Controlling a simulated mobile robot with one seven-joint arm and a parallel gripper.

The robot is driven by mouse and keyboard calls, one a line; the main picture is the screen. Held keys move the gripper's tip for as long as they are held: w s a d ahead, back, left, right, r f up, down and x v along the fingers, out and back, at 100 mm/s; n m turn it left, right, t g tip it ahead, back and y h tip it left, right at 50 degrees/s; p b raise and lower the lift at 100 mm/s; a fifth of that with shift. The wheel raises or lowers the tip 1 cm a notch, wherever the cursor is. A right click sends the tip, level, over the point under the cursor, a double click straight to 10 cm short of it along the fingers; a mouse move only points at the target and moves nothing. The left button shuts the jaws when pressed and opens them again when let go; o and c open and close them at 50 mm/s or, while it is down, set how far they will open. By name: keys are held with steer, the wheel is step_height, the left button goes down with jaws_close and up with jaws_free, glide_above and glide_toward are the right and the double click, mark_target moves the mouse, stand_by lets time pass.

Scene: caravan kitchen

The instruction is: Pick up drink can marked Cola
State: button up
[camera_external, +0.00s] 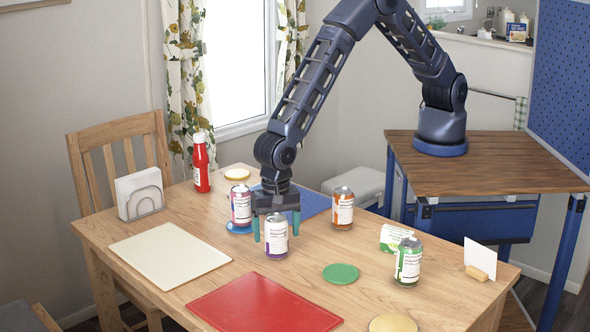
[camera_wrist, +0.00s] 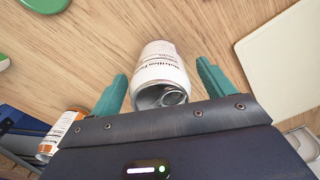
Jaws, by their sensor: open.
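Several drink cans stand on the table; I cannot read Cola on any. A can with a white label and purple bands (camera_external: 276,238) stands upright below my gripper (camera_external: 276,226). In the wrist view this can (camera_wrist: 162,68) lies between the fingertips of my gripper (camera_wrist: 163,82), with a gap at each side. The teal fingers are open, pointing down around its upper part. An orange can (camera_external: 342,209) stands to the right and shows in the wrist view (camera_wrist: 62,132). A green can (camera_external: 408,262) stands farther right.
A blue mat (camera_external: 312,201) lies behind my gripper, a red mat (camera_external: 262,306) in front and a cream board (camera_external: 170,256) at left. A green disc (camera_external: 341,274), ketchup bottle (camera_external: 201,165), napkin holder (camera_external: 140,194) and card holder (camera_external: 478,272) are also on the table (camera_external: 215,279).

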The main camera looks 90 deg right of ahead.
steer(key=shift+f, duration=0.3)
steer(key=c, duration=1.3)
steer(key=shift+o, duration=0.2)
